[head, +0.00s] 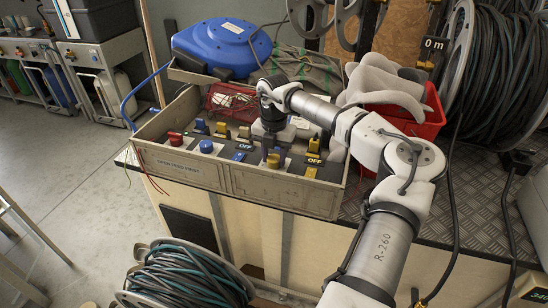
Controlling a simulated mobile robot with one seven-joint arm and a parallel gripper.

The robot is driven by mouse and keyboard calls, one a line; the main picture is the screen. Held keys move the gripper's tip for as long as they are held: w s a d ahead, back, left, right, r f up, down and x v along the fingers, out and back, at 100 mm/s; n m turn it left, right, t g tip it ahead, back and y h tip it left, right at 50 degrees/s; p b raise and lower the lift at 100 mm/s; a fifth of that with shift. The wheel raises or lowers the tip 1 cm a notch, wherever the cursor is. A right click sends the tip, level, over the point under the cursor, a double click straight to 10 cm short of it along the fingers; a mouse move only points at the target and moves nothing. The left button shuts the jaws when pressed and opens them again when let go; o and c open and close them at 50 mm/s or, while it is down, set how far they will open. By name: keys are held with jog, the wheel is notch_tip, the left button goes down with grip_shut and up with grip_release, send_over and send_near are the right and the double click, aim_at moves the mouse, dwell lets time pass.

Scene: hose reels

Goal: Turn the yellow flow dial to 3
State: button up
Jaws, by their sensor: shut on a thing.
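The control box (180,170) is a worn beige tray-like panel on the bench, with several knobs and switches inside. The yellow dial (273,159) shows near the box's front middle, directly below my gripper (271,149). My gripper points down into the box and appears shut on the yellow dial. The hand hides part of the dial. The dial's numbers and pointer are too small to read.
A red knob (175,138) and a blue knob (206,146) sit left of my gripper. A yellow switch (313,146) by an OFF label stands to the right. A blue hose reel (222,46) and a red crate (421,118) are behind.

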aim_at(273, 158)
jog(key=shift+r+m, duration=0.1)
jog(key=shift+m, duration=1.1)
jog(key=o, duration=1)
notch_tip(273, 158, up, 14)
jog(key=b, duration=0.1)
